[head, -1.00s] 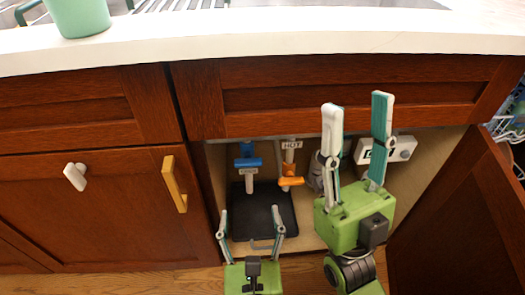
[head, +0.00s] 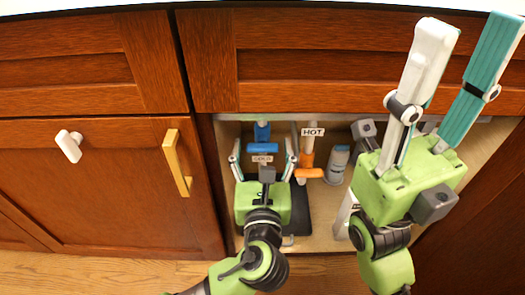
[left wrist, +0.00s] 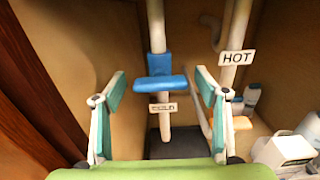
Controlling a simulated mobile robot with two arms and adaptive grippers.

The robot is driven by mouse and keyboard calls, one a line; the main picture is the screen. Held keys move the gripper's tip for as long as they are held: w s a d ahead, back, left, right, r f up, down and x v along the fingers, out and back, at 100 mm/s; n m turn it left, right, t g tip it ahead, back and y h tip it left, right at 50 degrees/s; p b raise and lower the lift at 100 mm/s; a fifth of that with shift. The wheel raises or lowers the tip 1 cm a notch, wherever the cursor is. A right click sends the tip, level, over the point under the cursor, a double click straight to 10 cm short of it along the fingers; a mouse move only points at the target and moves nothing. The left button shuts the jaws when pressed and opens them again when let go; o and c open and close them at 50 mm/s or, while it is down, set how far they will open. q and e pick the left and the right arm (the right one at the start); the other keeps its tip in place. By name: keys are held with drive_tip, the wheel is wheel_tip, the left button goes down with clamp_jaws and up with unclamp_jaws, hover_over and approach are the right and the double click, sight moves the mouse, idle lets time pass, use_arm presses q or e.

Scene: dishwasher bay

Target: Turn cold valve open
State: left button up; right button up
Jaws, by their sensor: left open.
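The cold valve has a blue body and crosswise blue handle (head: 262,148) on a white pipe under the counter, with a COLD label below. The handle also shows in the left wrist view (left wrist: 165,85), lying roughly level across the pipe. My left gripper (head: 263,153) is inside the cabinet, open, with a finger on either side of the valve. In the left wrist view its fingertips (left wrist: 160,78) flank the handle, apart from it. My right gripper (head: 470,40) is open and empty, raised at the right in front of the cabinet.
The hot valve with its orange handle (head: 309,173) stands just right of the cold one, under a HOT label (head: 313,132). A grey bottle (head: 338,163) is beyond it. A dark mat (head: 299,212) lies on the cabinet floor. Cabinet walls bound both sides.

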use_arm(q)
drive_tip(key=shift+w, duration=0.45)
drive_tip(key=shift+c, duration=0.4)
drive_tip(key=c, duration=1)
drive_tip(key=shift+c, duration=0.2)
drive_tip(key=shift+r, duration=0.1)
